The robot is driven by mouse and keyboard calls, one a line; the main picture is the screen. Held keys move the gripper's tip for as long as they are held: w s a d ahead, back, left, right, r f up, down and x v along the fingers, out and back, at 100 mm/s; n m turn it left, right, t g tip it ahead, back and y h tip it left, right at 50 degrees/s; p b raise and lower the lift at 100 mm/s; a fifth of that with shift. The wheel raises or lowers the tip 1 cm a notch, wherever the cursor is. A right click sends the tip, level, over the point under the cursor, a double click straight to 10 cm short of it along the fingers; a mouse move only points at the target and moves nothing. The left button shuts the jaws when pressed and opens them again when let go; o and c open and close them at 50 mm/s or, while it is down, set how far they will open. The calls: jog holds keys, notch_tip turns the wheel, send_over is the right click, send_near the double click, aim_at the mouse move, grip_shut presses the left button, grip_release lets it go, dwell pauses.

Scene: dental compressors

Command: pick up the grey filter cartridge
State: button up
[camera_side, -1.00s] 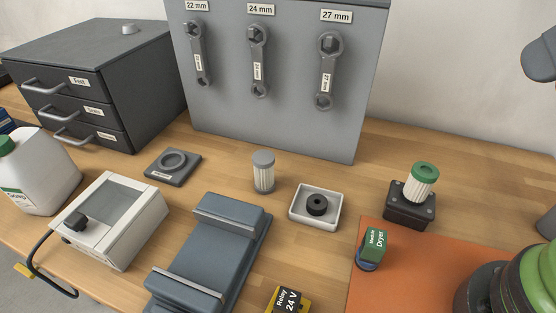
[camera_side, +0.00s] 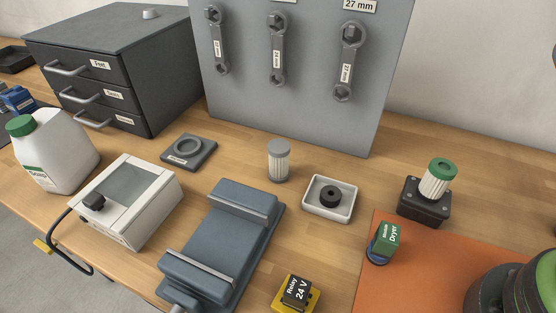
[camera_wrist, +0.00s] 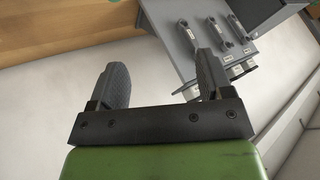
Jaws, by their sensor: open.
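The grey filter cartridge (camera_side: 279,161) stands upright on the wooden bench in the side view. It has a grey cap and pale ribbed sides, and nothing touches it. My gripper (camera_wrist: 163,75) shows in the wrist view with its two dark fingers spread wide and nothing between them. The wrist view does not show the cartridge, and the side view does not show my fingers, so their distance from it cannot be told.
A white tray (camera_side: 310,207) with a black ring stands right of the cartridge, and a blue-grey cradle (camera_side: 212,250) in front. A dark square holder (camera_side: 205,158) lies left. The wrench panel (camera_side: 305,110) rises behind. A green-capped cartridge (camera_side: 436,179) stands on a black block (camera_side: 411,209).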

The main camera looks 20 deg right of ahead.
jog(key=n+g+h, duration=0.1)
jog(key=n+g, duration=0.2)
jog(key=n, duration=0.3)
send_over(282, 148)
jog(key=s+d, duration=0.1)
jog(key=s, duration=0.2)
notch_tip(282, 148, down, 18)
jog(key=x, duration=0.4)
jog(key=shift+a+f, duration=0.1)
jog(key=shift+f, duration=0.2)
jog(key=shift+x, duration=2.95)
jog(key=shift+w+a, duration=0.1)
jog(key=shift+w, duration=0.1)
jog(key=shift+r, duration=0.1)
jog(key=c, duration=1.1)
